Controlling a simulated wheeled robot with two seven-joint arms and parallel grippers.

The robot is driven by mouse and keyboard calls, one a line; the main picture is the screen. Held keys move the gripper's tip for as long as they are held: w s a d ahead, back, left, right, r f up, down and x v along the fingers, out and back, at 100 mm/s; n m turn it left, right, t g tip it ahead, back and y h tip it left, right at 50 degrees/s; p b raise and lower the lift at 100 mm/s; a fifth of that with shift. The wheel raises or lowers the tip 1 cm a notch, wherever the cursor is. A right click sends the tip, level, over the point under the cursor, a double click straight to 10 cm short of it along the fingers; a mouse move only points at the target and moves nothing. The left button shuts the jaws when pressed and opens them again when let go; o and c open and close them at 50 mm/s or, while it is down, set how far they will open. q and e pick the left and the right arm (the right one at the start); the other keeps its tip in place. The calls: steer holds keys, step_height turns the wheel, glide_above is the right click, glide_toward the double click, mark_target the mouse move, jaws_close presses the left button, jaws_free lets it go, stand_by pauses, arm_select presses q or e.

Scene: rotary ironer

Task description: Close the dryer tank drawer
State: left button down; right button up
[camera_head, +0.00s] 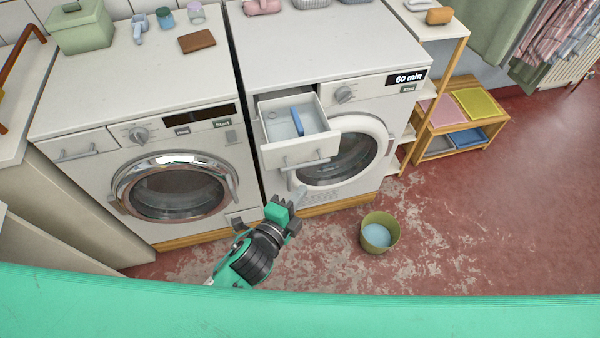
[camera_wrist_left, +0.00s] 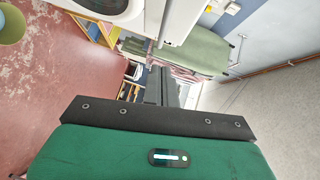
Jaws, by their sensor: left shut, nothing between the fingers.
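The dryer's tank drawer (camera_head: 300,151) is pulled out at the upper left of the dryer front (camera_head: 385,92). It is a white box with a handle on its front panel and a blue piece (camera_head: 297,121) inside. My left gripper (camera_head: 285,203) is below and in front of the drawer, apart from it, with its fingers shut and nothing held. In the left wrist view the dark fingers (camera_wrist_left: 161,88) show close together, with the drawer not clearly visible there. My right gripper is in neither view.
A washing machine (camera_head: 75,185) with a shut drawer stands left of the dryer. An olive bucket (camera_head: 368,246) sits on the floor to the right of my left gripper. A wooden shelf (camera_head: 440,75) stands right of the dryer. The red floor farther right is clear.

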mark_target(282, 120)
arm_select(q)
steer(key=w+f+p, duration=0.1)
steer(key=w, duration=0.5)
steer(key=shift+p, duration=0.3)
steer(key=shift+w+f, duration=0.1)
steer(key=shift+w, duration=0.05)
steer(key=w+a, duration=0.2)
steer(key=w, duration=0.4)
steer(key=w+a, duration=0.2)
steer(key=w, duration=0.4)
steer(key=w+a, duration=0.2)
steer(key=w, duration=0.4)
steer(key=shift+w+a+b, duration=0.1)
steer(key=shift+w+b, duration=0.3)
steer(key=shift+w+a+r, duration=0.1)
steer(key=shift+r, duration=0.1)
